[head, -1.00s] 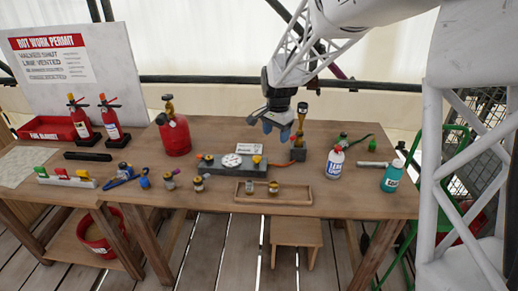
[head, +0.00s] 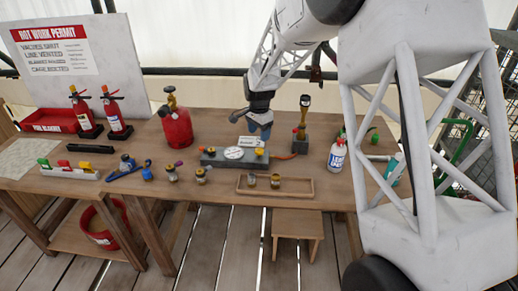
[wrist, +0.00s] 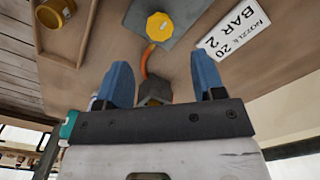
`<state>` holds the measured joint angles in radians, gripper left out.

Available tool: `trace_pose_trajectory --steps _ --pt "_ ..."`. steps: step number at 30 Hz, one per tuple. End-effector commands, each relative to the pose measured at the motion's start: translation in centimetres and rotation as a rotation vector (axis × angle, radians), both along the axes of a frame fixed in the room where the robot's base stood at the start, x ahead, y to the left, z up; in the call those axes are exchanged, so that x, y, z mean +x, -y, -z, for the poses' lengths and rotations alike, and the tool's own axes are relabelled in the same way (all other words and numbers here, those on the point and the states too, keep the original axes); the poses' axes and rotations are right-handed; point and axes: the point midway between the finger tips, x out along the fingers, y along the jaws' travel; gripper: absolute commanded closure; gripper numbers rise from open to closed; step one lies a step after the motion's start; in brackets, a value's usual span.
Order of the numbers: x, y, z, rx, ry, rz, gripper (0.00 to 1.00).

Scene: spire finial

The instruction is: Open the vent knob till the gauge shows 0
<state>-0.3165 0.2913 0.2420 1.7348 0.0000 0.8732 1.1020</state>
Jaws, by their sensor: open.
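The grey gauge block (head: 214,161) lies on the bench with a round white gauge (head: 233,153) on top. Its reading is too small to make out. A yellow knob (head: 260,152) is at the block's right end; it also shows in the wrist view (wrist: 160,27). I cannot tell from a label that it is the vent knob. My gripper (head: 264,133) is above and behind that end, apart from the knob. In the wrist view, my blue fingers (wrist: 161,72) are open and empty, with the yellow knob beyond their tips. The gauge is outside the wrist view.
A small sign (head: 249,142) reading "NOZZLE 20 BAR 2" stands close behind the block. An orange hose (wrist: 147,62) runs to a post with a torch-like fitting (head: 303,115). A wooden tray (head: 290,193) lies in front. A red cylinder (head: 176,130) stands left.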

Motion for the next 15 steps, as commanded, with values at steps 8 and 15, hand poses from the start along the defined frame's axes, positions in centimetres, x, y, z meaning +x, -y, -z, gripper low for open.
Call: trace_pose_trajectory --steps 8,15 --pt "0.0 0.0 1.4 -0.001 -0.002 0.000 0.37" --pt "-0.1 0.0 4.1 -0.001 -0.003 0.000 0.37"
